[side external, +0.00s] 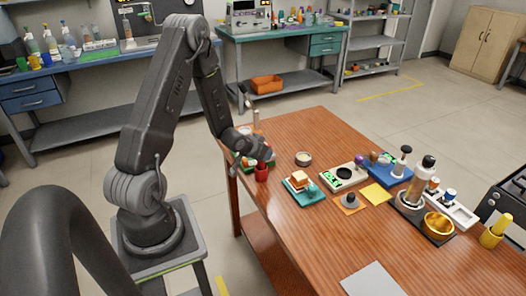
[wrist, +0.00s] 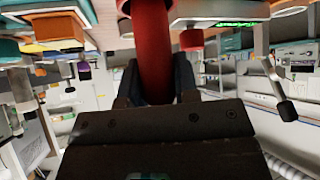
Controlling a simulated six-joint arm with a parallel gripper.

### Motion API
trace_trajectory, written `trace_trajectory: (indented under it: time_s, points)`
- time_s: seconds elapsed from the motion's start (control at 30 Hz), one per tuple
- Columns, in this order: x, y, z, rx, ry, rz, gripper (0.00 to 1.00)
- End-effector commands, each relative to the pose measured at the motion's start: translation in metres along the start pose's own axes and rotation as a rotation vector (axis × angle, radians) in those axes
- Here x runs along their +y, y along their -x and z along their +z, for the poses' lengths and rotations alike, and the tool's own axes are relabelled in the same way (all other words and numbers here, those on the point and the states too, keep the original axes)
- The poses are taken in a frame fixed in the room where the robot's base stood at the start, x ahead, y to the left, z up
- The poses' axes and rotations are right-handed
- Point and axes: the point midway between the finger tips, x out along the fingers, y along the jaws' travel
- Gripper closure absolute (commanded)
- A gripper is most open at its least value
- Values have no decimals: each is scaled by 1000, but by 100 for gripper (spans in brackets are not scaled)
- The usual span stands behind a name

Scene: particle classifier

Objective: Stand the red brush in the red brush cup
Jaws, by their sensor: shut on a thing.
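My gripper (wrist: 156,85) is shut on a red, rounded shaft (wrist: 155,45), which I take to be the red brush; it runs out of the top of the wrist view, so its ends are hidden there. In the side external view my gripper (side external: 256,143) is low over the table's far left corner, and the brush in it cannot be made out clearly. A small red cup (side external: 262,174) stands upright on the table just below the gripper, near the left edge. Whether the brush touches the cup cannot be told.
A teal tray (side external: 307,196) with small blocks, a round dish (side external: 303,158), a white device (side external: 343,178) and a yellow pad (side external: 376,193) lie to the right. Bottles and a gold bowl (side external: 438,224) stand farther right. The table's near left part is clear.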

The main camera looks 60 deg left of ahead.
Motion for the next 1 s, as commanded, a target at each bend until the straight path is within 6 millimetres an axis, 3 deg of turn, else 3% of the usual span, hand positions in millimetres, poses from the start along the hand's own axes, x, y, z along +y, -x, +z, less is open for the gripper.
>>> trace_trajectory:
  time_s: [0.17,0.2,0.5,0.8,1.0]
  points:
    - [0,-3,4,-1,0,0,100]
    - [0,-3,4,-1,0,0,71]
    - [0,-3,3,0,0,0,42]
    - [0,0,3,0,0,-1,42]
    - [0,26,2,2,0,-2,42]
